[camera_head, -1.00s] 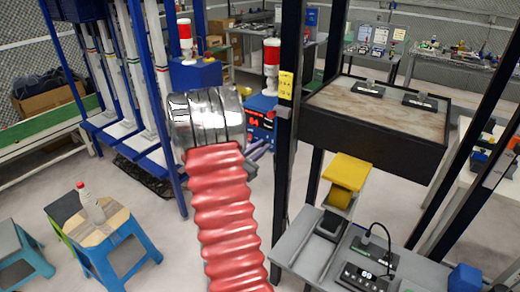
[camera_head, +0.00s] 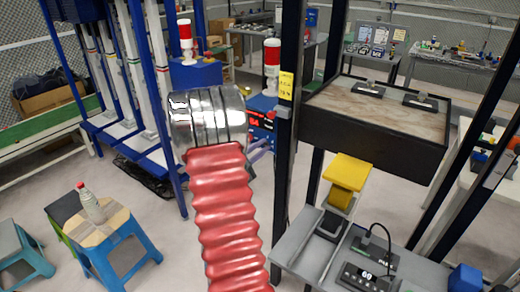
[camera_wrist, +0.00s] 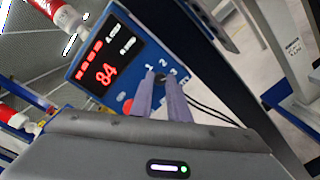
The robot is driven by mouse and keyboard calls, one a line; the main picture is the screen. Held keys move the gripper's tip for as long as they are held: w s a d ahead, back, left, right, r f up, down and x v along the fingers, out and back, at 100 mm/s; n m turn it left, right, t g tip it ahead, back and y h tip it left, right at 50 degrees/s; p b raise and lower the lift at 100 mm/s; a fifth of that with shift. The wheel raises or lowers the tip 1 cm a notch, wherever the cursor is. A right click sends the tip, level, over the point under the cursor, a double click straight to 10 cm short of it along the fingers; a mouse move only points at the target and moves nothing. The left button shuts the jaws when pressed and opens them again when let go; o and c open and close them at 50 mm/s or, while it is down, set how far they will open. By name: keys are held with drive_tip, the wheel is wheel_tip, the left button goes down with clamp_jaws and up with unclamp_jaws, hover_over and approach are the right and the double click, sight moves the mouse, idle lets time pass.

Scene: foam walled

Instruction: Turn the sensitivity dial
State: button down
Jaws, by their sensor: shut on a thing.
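The sensitivity dial (camera_wrist: 160,78) is a small dark knob on a blue control box (camera_wrist: 122,22), under the printed numbers 1, 2 and 3. My gripper (camera_wrist: 161,82) has its two grey-purple fingers at the dial, one on each side, shut on it. The knob is partly hidden between the fingertips. The box's red lit display (camera_wrist: 105,73) reads 84. The dial itself cannot be made out there.
A red button (camera_wrist: 128,106) sits on the box left of my fingers. A dark upright post (camera_head: 288,110) with a yellow label stands close on the right. A red-and-white beacon (camera_head: 271,65) rises above the box. A grey bench with a yellow part (camera_head: 347,172) is at lower right.

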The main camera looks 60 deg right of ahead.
idle(0.3)
drive_tip(key=c, duration=1.7)
unclamp_jaws()
drive_tip(key=a, duration=0.4)
drive_tip(key=w+a, duration=0.1)
drive_tip(key=a, duration=0.4)
drive_tip(key=w+a, duration=0.1)
drive_tip(key=a, duration=0.3)
drive_tip(key=shift+w+a+r, duration=0.1)
drive_tip(key=shift+w+a, duration=0.1)
drive_tip(key=shift+a, duration=0.1)
